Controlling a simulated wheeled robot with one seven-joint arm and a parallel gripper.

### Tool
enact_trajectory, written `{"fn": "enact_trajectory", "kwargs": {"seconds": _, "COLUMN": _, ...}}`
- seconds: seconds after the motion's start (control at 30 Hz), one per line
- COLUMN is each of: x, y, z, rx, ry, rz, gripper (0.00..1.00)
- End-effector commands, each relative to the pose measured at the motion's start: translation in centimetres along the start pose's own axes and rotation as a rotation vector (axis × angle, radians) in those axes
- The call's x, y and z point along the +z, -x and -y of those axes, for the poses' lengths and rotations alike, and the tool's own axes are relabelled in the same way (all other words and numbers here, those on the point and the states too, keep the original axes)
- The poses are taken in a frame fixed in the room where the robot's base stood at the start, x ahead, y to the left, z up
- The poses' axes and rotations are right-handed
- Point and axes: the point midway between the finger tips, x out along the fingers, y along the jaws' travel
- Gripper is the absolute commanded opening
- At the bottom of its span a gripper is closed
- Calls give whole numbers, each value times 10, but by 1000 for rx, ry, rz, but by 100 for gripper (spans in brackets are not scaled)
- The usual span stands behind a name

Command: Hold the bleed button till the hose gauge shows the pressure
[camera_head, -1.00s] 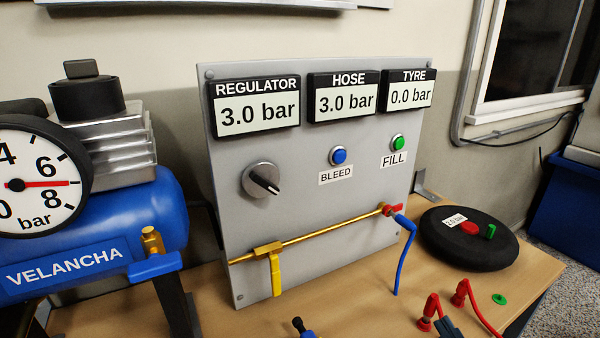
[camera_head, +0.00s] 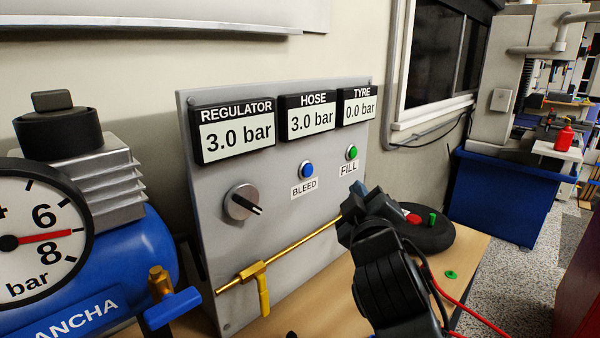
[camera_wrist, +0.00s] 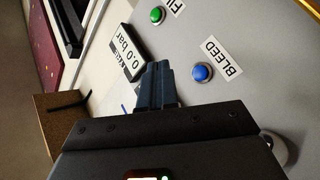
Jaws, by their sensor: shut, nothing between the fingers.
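The blue bleed button (camera_head: 307,170) sits on the grey panel (camera_head: 230,275), above its BLEED label. It also shows in the wrist view (camera_wrist: 202,73), to the right of my fingertips. The hose gauge (camera_head: 311,121) reads 3.0 bar. The regulator gauge (camera_head: 236,136) reads 3.0 bar and the tyre gauge (camera_head: 360,107) reads 0.0 bar. My gripper (camera_head: 358,188) is shut and empty, in front of the panel's lower right and right of the bleed button, apart from it. In the wrist view the closed fingers (camera_wrist: 158,80) stand between the camera and the panel.
The green fill button (camera_head: 352,152) is close above my gripper. The regulator knob (camera_head: 243,202) and yellow valve handle (camera_head: 263,290) are on the panel's left. A blue compressor (camera_head: 120,260) stands at left. A black tyre (camera_head: 432,236) lies on the bench behind my arm.

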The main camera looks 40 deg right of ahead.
Motion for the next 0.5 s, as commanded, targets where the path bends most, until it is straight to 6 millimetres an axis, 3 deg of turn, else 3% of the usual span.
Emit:
{"fn": "enact_trajectory", "kwargs": {"seconds": 0.27, "x": 0, "y": -1, "z": 1, "rx": -1, "ry": -1, "rz": -1, "gripper": 0}}
{"fn": "enact_trajectory", "kwargs": {"seconds": 0.5, "x": -10, "y": -14, "z": 12, "rx": 0, "ry": -2, "rz": -1, "gripper": 0}}
